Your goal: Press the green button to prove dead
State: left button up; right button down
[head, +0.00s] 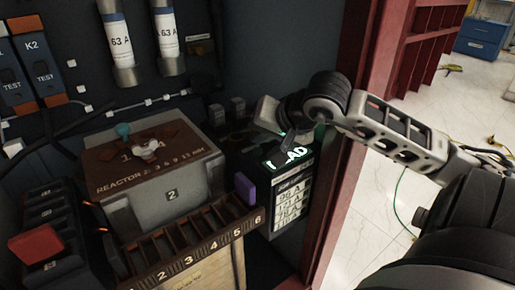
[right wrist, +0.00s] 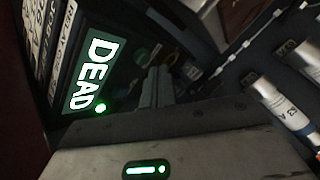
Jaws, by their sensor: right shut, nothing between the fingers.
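A dark box with a lit "DEAD" sign stands right of centre in the head view (head: 292,185); my right gripper covers part of the sign. The right wrist view shows the whole DEAD sign (right wrist: 90,72), with a bright green round spot (right wrist: 101,107) at its end. A dim greenish round shape (right wrist: 142,57), possibly the green button, shows beside my fingers. My right gripper (head: 284,149) is shut and empty, its fingers at the top of the box. The fingers also show in the right wrist view (right wrist: 158,88). Whether they touch the button is hidden. My left gripper is out of view.
A grey reactor box (head: 165,190) stands left of the DEAD box, with a numbered slotted rack (head: 190,245) in front and a purple block (head: 245,188) at its end. A red frame post (head: 335,200) is close on the right. Fuse cylinders (head: 120,45) hang on the back panel.

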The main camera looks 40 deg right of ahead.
notch_tip(320, 180, up, 5)
jog(key=shift+r+p, duration=0.1)
jog(key=shift+p, duration=1)
